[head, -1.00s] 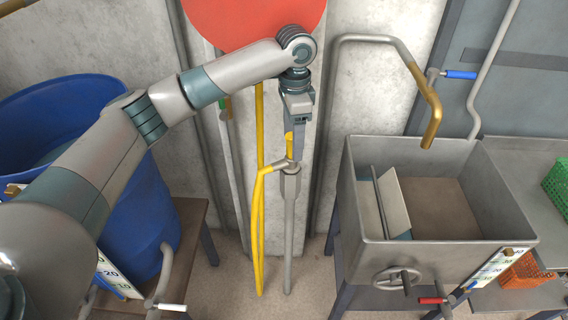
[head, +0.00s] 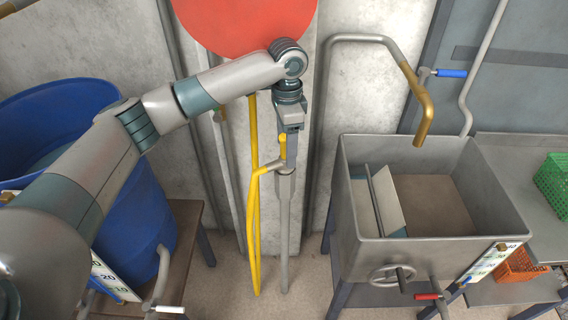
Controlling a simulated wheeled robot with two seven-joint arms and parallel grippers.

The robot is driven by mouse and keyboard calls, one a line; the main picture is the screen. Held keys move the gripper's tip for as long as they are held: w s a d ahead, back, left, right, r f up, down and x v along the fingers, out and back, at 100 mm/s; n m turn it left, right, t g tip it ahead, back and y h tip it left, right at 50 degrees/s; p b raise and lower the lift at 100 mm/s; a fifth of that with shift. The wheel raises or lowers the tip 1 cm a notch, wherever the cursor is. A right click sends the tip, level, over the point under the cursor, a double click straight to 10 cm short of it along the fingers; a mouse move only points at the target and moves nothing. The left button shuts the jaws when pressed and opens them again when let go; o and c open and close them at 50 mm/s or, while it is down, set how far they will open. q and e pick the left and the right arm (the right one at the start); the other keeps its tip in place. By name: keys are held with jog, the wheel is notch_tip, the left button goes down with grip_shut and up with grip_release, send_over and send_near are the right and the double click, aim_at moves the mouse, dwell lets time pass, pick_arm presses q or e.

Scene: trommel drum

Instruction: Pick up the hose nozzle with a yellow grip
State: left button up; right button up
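The hose nozzle is upright in the head view, its yellow grip (head: 268,169) at the top and its long grey barrel (head: 284,235) pointing down. A yellow hose (head: 254,200) hangs beside it on the left. My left gripper (head: 288,150) points down at the top of the nozzle. A grey finger overlaps the nozzle's upper end, with yellow showing just left of it. I cannot tell whether the fingers touch the nozzle or are closed on it. My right gripper is not in view.
A green basket (head: 553,181) and an orange basket (head: 521,267) are farther right.

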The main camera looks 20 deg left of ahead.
aim_at(284, 158)
pick_arm(q)
jog(key=shift+a+f+p, duration=0.15)
jog(key=shift+f+p, duration=0.35)
jog(key=shift+f, duration=0.1)
jog(key=f, duration=0.1)
jog(key=f+p, duration=0.1)
jog(key=f, duration=0.1)
jog(key=shift+w+a, duration=0.15)
jog(key=shift+a, duration=0.05)
jog(key=shift+f, duration=0.5)
jog(key=c, duration=1.3)
